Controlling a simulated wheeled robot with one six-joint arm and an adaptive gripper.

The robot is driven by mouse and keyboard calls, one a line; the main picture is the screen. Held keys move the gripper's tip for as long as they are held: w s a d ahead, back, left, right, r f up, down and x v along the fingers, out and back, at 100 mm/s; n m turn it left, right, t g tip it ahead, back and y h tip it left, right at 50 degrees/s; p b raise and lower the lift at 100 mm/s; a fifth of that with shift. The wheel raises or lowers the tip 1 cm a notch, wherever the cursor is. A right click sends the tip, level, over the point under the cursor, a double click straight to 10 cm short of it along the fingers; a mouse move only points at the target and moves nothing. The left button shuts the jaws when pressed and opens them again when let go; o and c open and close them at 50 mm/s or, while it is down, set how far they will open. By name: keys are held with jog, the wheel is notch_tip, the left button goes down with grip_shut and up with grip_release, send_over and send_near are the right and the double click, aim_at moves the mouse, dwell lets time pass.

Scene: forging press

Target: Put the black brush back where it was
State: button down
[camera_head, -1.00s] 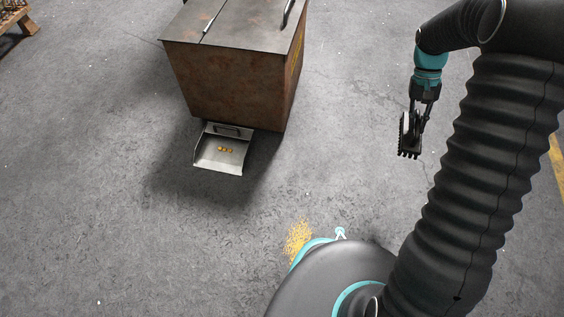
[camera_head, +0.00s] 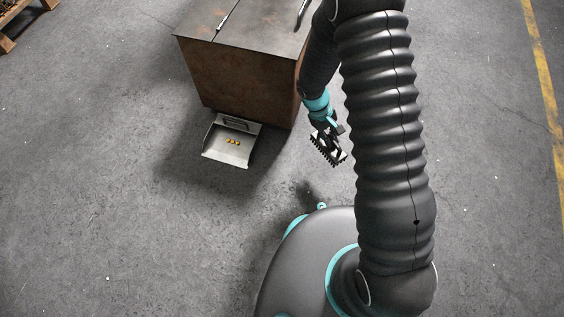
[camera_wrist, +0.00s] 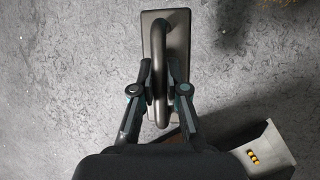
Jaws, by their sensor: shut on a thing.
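The black brush (camera_head: 325,152) hangs in my gripper (camera_head: 333,138) in the head view, tilted, with its row of dark bristles facing down and left. In the wrist view the brush (camera_wrist: 178,45) shows as a long flat block with a curved handle. My gripper (camera_wrist: 160,92) is shut on that handle, one finger on each side. The gripper holds the brush to the right of the dustpan, beside the rusty box. The brush looks to be clear of the floor. The spot where it belongs cannot be told from these frames.
A grey metal dustpan (camera_head: 228,150) with several small yellow-orange pieces lies in front of the rusty metal box (camera_head: 250,80). It shows in the wrist view (camera_wrist: 262,150) at lower right. A wooden pallet (camera_head: 12,22) is at top left. The floor between is free.

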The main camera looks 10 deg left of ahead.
jog(key=s+a+f+n+t+p, duration=0.1)
jog(key=s+a+f+n, duration=0.25)
jog(key=s, duration=0.25)
jog(key=shift+w+a+f, duration=0.4)
jog(key=shift+a+f, duration=1.45)
jog(key=shift+a, duration=0.1)
jog(key=shift+w+a+f, duration=0.45)
jog(key=shift+a+f, duration=1.45)
jog(key=shift+w+a+f, duration=0.4)
jog(key=shift+a+f, duration=1.45)
jog(key=shift+a, duration=0.1)
jog(key=shift+f, duration=0.1)
jog(key=c, duration=1.6)
grip_release()
jog(key=shift+f, duration=0.1)
jog(key=shift+c, duration=0.2)
jog(key=o, duration=0.4)
jog(key=shift+o, duration=0.2)
jog(key=v, duration=1.2)
jog(key=shift+s, duration=0.15)
